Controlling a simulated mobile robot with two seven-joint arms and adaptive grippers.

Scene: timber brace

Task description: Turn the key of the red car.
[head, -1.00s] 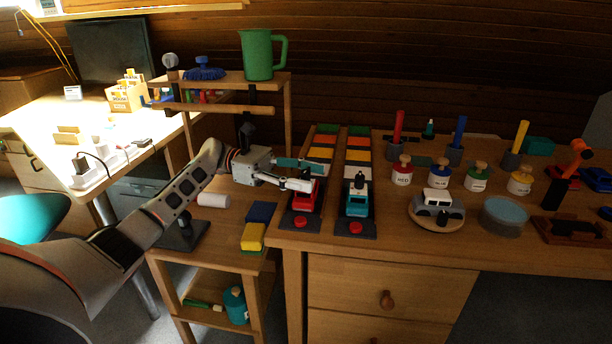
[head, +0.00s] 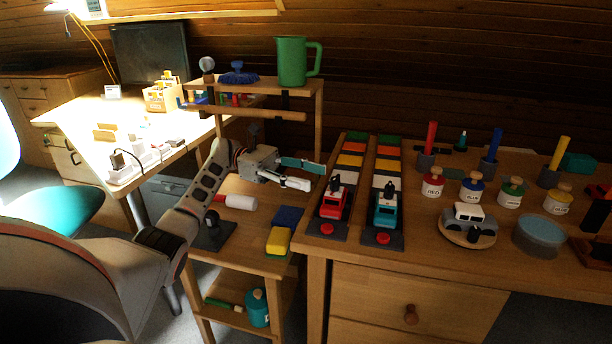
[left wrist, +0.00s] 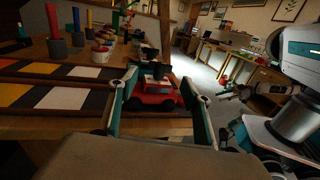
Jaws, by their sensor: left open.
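The red car (head: 333,203) stands on the left of two dark tracks with coloured squares. A black key (head: 335,184) sticks up from its top. In the left wrist view the red car (left wrist: 156,93) sits beyond and between my open fingers, with the black key (left wrist: 157,73) on it. My left gripper (head: 318,176) is open and empty, just left of the red car and apart from it in the head view. My right gripper is not in view.
A teal car (head: 387,209) stands on the track beside it. Red buttons (head: 326,229) sit at the track ends. A grey car (head: 468,217) on a round wooden base and several labelled jars (head: 432,183) stand to the right. A green jug (head: 293,62) stands on the shelf behind.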

